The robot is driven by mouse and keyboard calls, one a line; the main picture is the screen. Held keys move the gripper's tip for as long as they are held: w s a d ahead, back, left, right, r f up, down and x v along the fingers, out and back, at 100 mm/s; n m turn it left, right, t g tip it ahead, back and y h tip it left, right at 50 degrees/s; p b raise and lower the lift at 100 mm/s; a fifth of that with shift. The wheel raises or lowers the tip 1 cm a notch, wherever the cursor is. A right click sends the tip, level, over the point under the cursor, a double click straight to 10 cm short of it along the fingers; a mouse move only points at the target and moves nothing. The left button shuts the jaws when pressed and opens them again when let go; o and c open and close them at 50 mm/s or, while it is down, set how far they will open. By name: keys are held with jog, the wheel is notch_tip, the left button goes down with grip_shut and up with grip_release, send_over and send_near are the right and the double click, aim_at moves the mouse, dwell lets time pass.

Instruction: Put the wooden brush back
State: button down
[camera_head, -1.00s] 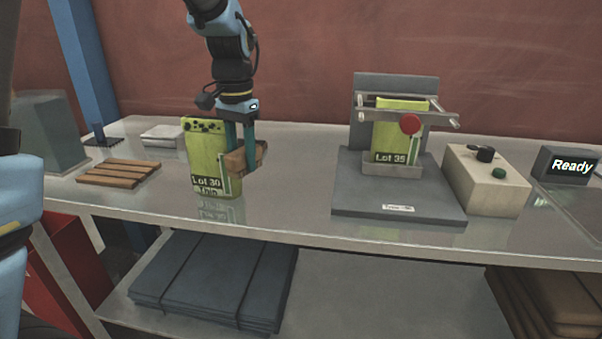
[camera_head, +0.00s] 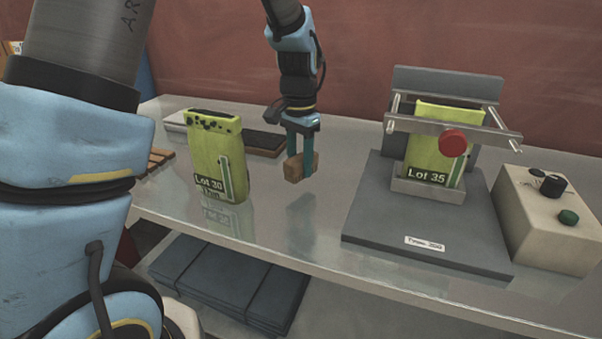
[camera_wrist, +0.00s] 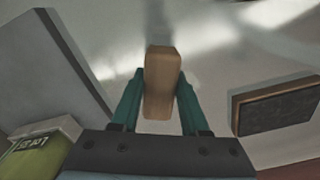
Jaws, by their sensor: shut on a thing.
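The wooden brush (camera_head: 300,167) is a small brown block held between the teal fingers of my gripper (camera_head: 302,154). It hangs above the table, between the green Lot 30 pack and the grey machine. The wrist view shows the brush (camera_wrist: 162,82) upright in the picture between both fingertips (camera_wrist: 160,100), with the pale tabletop beyond. Its bristles cannot be made out. A flat dark pad (camera_head: 265,142) with a brown edge lies behind and left of the gripper; it also shows at the right of the wrist view (camera_wrist: 278,108).
The green Lot 30 pack (camera_head: 216,155) stands left of my gripper. A beige control box (camera_head: 550,215) is further right. The tabletop between pack and machine is clear.

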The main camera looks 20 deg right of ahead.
aim_at(300, 176)
jog(key=shift+f+p, duration=0.3)
jog(key=shift+f, duration=1.55)
jog(key=shift+f, duration=0.2)
jog(key=shift+c, duration=2.1)
grip_release()
jog(key=shift+r, duration=0.1)
notch_tip(300, 176, up, 12)
jog(key=shift+r+b, duration=0.15)
jog(key=shift+b, duration=1.1)
